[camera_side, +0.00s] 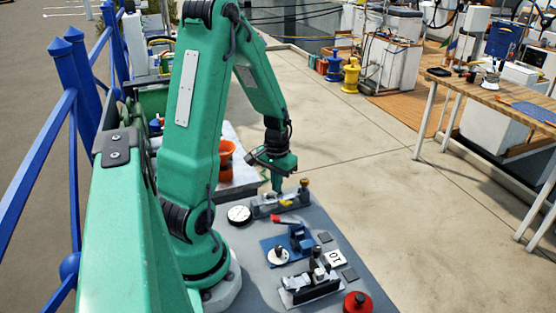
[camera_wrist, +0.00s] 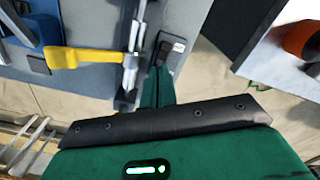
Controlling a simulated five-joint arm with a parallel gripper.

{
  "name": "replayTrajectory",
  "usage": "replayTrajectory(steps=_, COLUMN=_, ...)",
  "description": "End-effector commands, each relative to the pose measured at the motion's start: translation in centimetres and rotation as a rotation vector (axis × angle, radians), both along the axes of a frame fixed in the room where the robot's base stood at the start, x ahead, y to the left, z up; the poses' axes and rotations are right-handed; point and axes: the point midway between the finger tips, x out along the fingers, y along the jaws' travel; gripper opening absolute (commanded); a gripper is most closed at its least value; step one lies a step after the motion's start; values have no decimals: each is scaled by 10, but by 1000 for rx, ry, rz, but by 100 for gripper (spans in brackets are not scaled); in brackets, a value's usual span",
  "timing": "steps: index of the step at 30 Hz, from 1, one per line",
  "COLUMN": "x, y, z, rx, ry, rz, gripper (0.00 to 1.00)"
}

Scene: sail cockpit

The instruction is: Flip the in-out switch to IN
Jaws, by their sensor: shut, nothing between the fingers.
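My gripper (camera_side: 277,188) is shut and empty, pointing down at the far end of the grey bench, over a grey fitting (camera_side: 262,208) with a yellow lever (camera_side: 287,203) and a brass-coloured knob. In the wrist view the narrow green fingertips (camera_wrist: 158,72) reach to a small black switch-like part (camera_wrist: 163,48) with a pale label beside it. I cannot read the label or tell whether the tips touch the part. It may be the in-out switch, but its setting is unclear. The yellow lever (camera_wrist: 90,57) lies left of the fingers in the wrist view.
A blue-based device (camera_side: 272,246) with a red handle stands nearer on the bench. A round white dial (camera_side: 239,215), a grey clamp-like device (camera_side: 310,288) and a red round object (camera_side: 357,302) are around it. An orange pot (camera_side: 226,158) stands behind.

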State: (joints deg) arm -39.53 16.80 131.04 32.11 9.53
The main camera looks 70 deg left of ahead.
Motion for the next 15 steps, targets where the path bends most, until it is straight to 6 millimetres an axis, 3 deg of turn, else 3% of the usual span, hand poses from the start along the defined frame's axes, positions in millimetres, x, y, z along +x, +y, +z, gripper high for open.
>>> replayTrajectory(steps=15, x=-1, y=-1, z=-6, rx=-1, ry=3, rz=0, gripper=0)
